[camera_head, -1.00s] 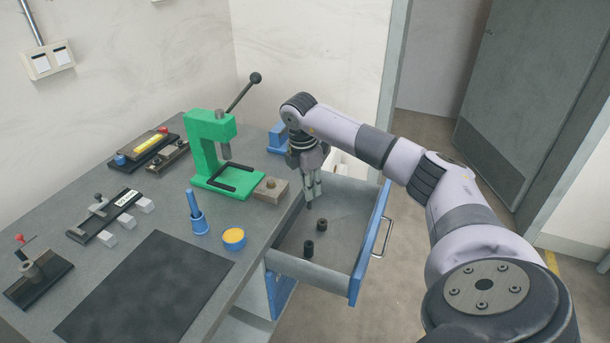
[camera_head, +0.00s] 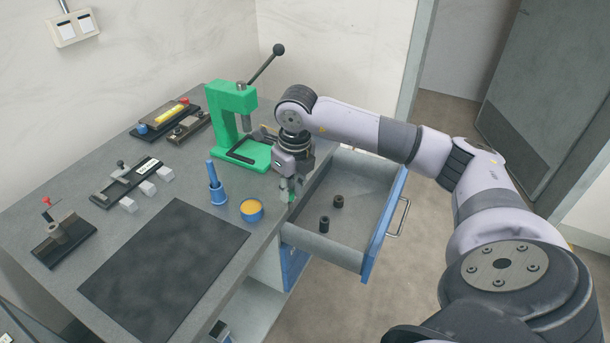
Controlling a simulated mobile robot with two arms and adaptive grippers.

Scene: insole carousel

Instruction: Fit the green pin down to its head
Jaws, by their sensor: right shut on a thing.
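My right gripper (camera_head: 290,194) points down over the bench's right edge, beside the open drawer. It is shut on a small green piece (camera_head: 291,198), which looks like the green pin. Only a little of it shows between the fingers, so its head and lower end cannot be made out. The beige block with a round top feature, seen earlier by the green press, is now mostly or wholly hidden behind my gripper. Whether the pin touches anything cannot be told. My left gripper is not in view.
The green lever press (camera_head: 240,125) stands just behind my gripper. An open drawer (camera_head: 385,230) holds two black cylinders (camera_head: 324,224). A blue stand (camera_head: 217,190) and a blue cup (camera_head: 251,210) are to the left. A dark mat (camera_head: 165,265) lies clear in front.

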